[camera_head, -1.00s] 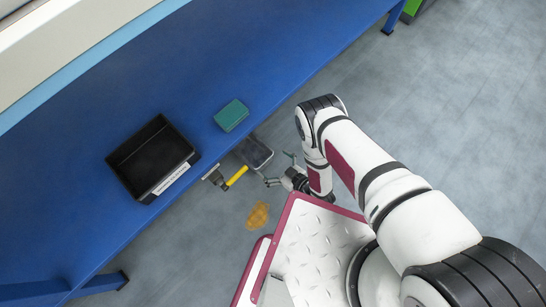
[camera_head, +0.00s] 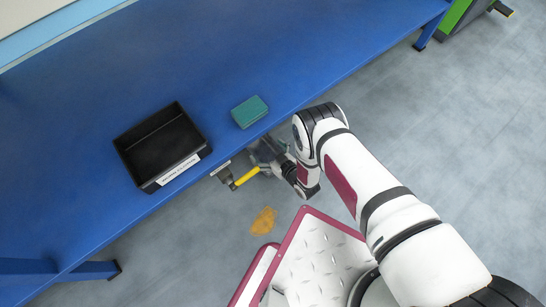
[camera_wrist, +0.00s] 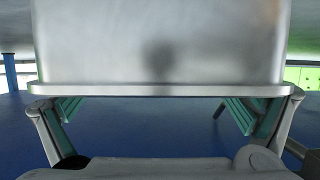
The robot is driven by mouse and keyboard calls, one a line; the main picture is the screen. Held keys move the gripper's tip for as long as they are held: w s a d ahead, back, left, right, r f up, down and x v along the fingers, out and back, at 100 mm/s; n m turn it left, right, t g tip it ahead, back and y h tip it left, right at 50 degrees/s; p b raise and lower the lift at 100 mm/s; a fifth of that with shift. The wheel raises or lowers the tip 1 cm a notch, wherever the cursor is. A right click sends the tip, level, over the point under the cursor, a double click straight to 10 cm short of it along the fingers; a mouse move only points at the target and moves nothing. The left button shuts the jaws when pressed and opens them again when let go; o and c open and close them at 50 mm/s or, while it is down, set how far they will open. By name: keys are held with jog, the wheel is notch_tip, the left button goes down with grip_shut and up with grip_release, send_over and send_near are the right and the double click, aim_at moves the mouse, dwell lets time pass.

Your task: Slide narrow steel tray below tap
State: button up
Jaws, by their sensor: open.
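The yellow-handled tap (camera_head: 245,177) sticks out at the front edge of the blue bench in the head view. The narrow steel tray (camera_head: 259,150) shows as a small grey shape beside it, partly hidden by the bench edge and my gripper. My gripper (camera_head: 273,160) is at the tray's near end. In the wrist view, the tray (camera_wrist: 160,45) fills the upper middle, its rim crossing the picture. My gripper (camera_wrist: 153,112) is open, with one teal-padded finger near each side of the rim. I cannot tell whether the fingers touch it.
The blue bench (camera_head: 220,60) overhangs the tray area. A black bin (camera_head: 163,148) with a white label and a teal box (camera_head: 249,111) stand on it. An orange-brown puddle (camera_head: 262,221) lies on the floor below the tap.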

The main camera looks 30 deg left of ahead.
jog(key=shift+w+a+f, duration=0.2)
jog(key=shift+a, duration=0.3)
